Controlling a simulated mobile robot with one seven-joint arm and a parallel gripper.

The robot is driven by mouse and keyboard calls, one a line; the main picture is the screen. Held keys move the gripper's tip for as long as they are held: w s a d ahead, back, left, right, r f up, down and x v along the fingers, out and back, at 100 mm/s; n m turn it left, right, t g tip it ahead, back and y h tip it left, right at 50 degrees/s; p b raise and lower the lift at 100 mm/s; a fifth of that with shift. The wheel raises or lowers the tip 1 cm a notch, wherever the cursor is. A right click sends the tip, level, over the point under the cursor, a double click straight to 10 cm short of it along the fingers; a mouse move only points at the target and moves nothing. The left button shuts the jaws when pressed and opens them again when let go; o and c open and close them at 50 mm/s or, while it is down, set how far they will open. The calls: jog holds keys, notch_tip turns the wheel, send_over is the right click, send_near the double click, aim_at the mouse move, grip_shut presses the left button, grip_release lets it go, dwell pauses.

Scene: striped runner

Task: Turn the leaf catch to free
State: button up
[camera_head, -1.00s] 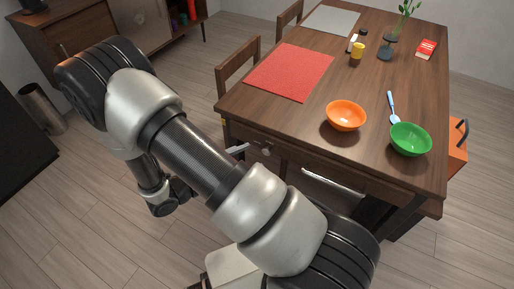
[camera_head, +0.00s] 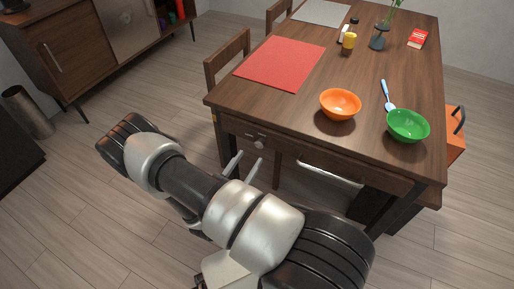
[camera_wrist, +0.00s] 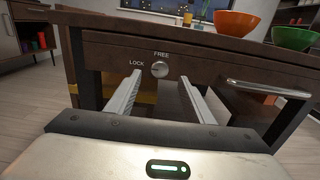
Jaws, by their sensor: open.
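The leaf catch (camera_wrist: 160,69) is a small round silver knob on the table's front apron. It also shows in the head view (camera_head: 259,142). The word LOCK stands at its left and FREE above it; I cannot tell which word the knob points to. My gripper (camera_wrist: 160,82) is open and empty, its two pale fingers pointing at the apron, one on each side of the knob in the wrist view. In the head view my gripper (camera_head: 249,160) is in front of the knob, with a gap between them.
A bar handle (camera_wrist: 268,88) sits on the apron right of the knob. On the wooden table (camera_head: 300,104) are an orange bowl (camera_head: 340,104), a green bowl (camera_head: 408,126) and a red placemat (camera_head: 281,62). A chair (camera_head: 228,56) stands at the table's left side.

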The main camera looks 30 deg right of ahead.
aim_at(258, 145)
jog(key=x, duration=0.7)
jog(key=shift+w+d+b, duration=0.2)
jog(key=shift+b, duration=0.15)
jog(key=c, duration=1.1)
jog(key=shift+o, duration=0.3)
